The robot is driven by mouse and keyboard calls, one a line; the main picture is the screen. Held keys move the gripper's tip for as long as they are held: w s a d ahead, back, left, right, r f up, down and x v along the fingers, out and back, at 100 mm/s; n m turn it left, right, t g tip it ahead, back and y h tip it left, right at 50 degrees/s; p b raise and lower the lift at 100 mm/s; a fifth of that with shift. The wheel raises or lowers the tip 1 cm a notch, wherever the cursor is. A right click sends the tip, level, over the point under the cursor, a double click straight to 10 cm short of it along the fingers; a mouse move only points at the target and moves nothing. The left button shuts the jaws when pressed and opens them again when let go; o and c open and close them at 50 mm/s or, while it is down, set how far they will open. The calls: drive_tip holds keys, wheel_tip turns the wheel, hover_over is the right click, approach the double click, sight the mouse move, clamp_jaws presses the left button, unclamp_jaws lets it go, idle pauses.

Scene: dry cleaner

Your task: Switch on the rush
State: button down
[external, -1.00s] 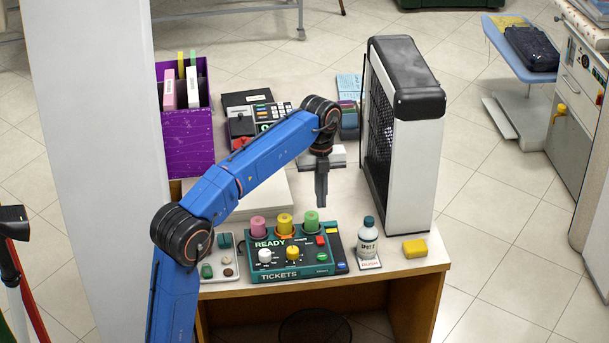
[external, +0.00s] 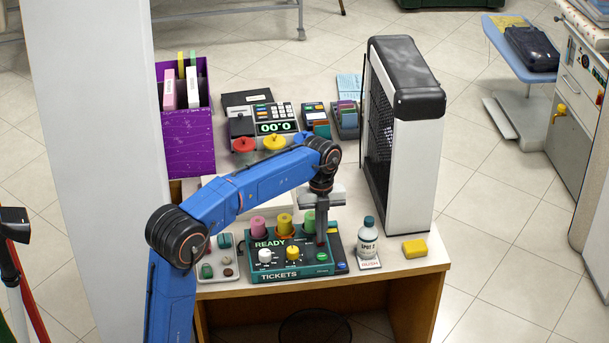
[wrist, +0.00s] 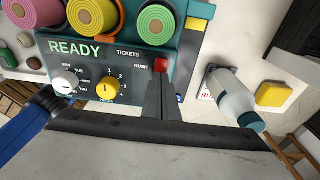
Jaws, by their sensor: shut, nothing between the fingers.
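The teal ticket machine (external: 262,272), marked READY and TICKETS, stands at the front of the counter. Its small red rocker beside the word RUSH (wrist: 160,65) shows in the wrist view. My gripper (external: 320,241) is shut and empty, pointing down at the right part of the machine's face. In the wrist view its fingertips (wrist: 162,78) are just at the lower edge of the red rocker; I cannot tell whether they touch it. In the external view the gripper covers most of the rocker.
Pink, yellow and green rolls (external: 285,224) stand along the machine's back. A white bottle (external: 367,240) stands on a RUSH card right of it, beside a yellow block (external: 414,248). A tall white-and-black unit (external: 412,160) stands behind them. A tray (external: 222,276) lies to the left.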

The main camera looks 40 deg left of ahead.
drive_tip(key=shift+f, duration=0.1)
drive_tip(key=shift+s+f, duration=0.1)
drive_tip(key=shift+f, duration=0.05)
idle(0.4)
drive_tip(key=shift+w+a, duration=0.55)
drive_tip(key=shift+w, duration=0.05)
drive_tip(key=shift+r, duration=0.25)
wheel_tip(320, 180, up, 14)
drive_tip(key=w+a, duration=0.1)
drive_tip(key=shift+f, duration=0.15)
drive_tip(key=shift+w+a, duration=0.1)
idle(0.5)
